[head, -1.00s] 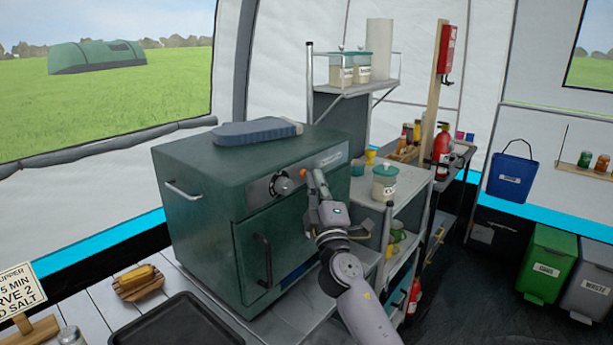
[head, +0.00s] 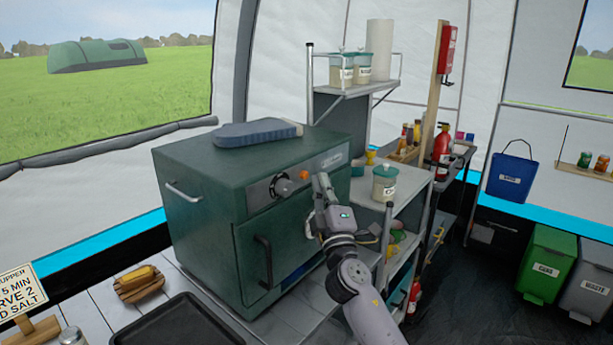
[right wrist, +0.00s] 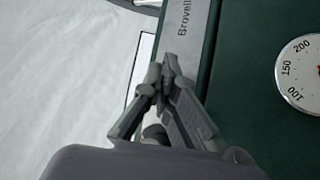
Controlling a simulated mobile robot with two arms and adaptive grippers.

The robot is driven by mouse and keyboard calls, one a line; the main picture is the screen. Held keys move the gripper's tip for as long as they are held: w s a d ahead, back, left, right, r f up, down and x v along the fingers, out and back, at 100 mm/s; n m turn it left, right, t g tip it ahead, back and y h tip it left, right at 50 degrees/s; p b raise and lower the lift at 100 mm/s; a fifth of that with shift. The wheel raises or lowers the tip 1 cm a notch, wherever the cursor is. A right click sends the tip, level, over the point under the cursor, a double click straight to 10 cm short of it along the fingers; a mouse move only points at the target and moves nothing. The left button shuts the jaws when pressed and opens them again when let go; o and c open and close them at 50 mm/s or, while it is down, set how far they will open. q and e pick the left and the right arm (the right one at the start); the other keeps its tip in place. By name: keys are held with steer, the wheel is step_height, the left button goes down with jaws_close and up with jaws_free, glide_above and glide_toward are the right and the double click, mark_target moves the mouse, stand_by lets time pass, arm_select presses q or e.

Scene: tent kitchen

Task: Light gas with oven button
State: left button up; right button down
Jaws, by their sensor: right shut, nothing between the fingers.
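The dark green oven (head: 200,190) stands on the left-centre counter in the head view. Its front strip carries a round dial knob (head: 281,186) and a small orange button (head: 304,175) to the right of the knob. My right gripper (head: 323,178) is shut and empty, its fingertips just right of the orange button, close to the strip; I cannot tell whether they touch it. In the right wrist view the shut fingertips (right wrist: 168,72) lie over the lettered strip (right wrist: 190,30), with a numbered dial (right wrist: 302,75) at right. The button does not show there. My left gripper is out of view.
A blue-grey bag-like item (head: 255,132) lies on the oven. A shelf unit (head: 408,190) with a lidded jar (head: 384,182) stands close to the right of my right arm.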

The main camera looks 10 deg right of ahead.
steer(key=s+d+p, duration=0.1)
steer(key=s, duration=0.1)
steer(key=s+d, duration=0.2)
steer(key=shift+d+p, duration=0.1)
steer(key=shift+p, duration=0.25)
stand_by(0.3)
